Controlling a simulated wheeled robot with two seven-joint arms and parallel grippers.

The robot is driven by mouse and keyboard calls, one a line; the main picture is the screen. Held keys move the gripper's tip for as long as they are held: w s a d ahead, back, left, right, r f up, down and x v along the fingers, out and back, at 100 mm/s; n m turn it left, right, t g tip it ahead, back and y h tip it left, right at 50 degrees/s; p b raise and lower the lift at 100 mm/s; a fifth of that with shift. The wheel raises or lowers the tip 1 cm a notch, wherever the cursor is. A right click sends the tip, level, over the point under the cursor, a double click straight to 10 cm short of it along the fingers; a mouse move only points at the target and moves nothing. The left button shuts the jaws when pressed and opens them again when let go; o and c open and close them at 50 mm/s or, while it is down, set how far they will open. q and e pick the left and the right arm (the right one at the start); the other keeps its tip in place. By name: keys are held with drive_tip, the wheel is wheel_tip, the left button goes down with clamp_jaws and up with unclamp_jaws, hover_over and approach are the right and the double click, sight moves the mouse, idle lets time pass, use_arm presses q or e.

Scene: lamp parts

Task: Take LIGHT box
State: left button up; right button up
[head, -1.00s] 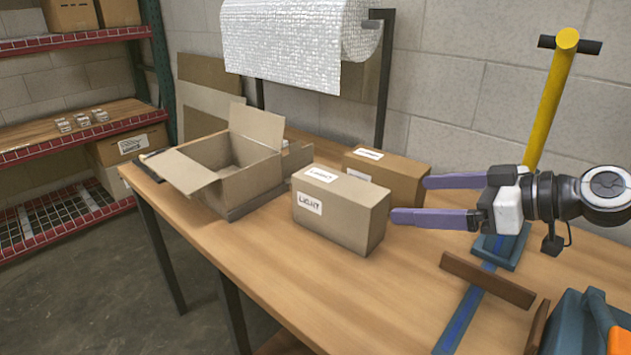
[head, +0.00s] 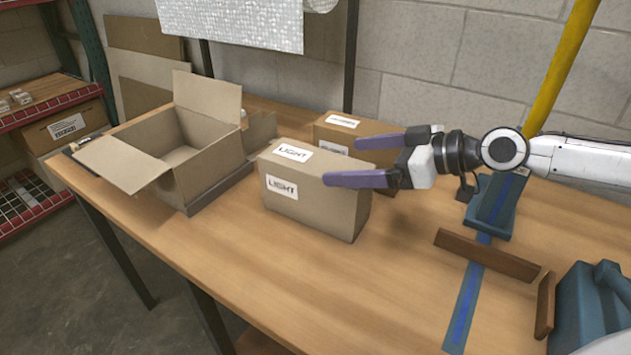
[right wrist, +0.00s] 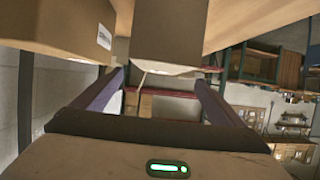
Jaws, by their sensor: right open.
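The LIGHT box (head: 316,196) is a closed brown carton with white labels on its top and left end, upright on the wooden table. My right gripper (head: 358,162) is open, with its purple fingers pointing left. In the head view its near finger overlaps the box's upper right part; I cannot tell whether it touches. In the right wrist view a carton end (right wrist: 165,50) shows ahead, between and above the two fingers. My left gripper is not in view.
A second labelled carton (head: 345,130) stands close behind the LIGHT box. An open empty carton (head: 205,165) is to the left. A blue pole stand (head: 492,205), brown wooden strips (head: 487,256) and a blue case (head: 590,300) are at the right. The table's front (head: 330,300) is clear.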

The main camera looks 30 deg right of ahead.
sight(322, 162)
drive_tip(key=shift+w+a+f+p, duration=0.15)
drive_tip(key=shift+w+a+p, duration=0.2)
drive_tip(key=shift+w, duration=0.2)
drive_tip(key=shift+w+a+f, duration=0.15)
drive_tip(key=shift+w+f, duration=0.05)
drive_tip(key=shift+w, duration=0.15)
drive_tip(key=shift+w+a, duration=0.15)
drive_tip(key=shift+w, duration=0.05)
drive_tip(key=p+x, duration=0.1)
drive_tip(key=x, duration=0.2)
drive_tip(key=shift+f+p, duration=0.25)
drive_tip(key=shift+p, duration=0.1)
drive_tip(key=shift+w+a+f, duration=0.35)
drive_tip(key=shift+w, duration=0.15)
drive_tip(key=c, duration=1.8)
drive_tip(key=shift+r, duration=0.15)
drive_tip(key=shift+c, duration=0.9)
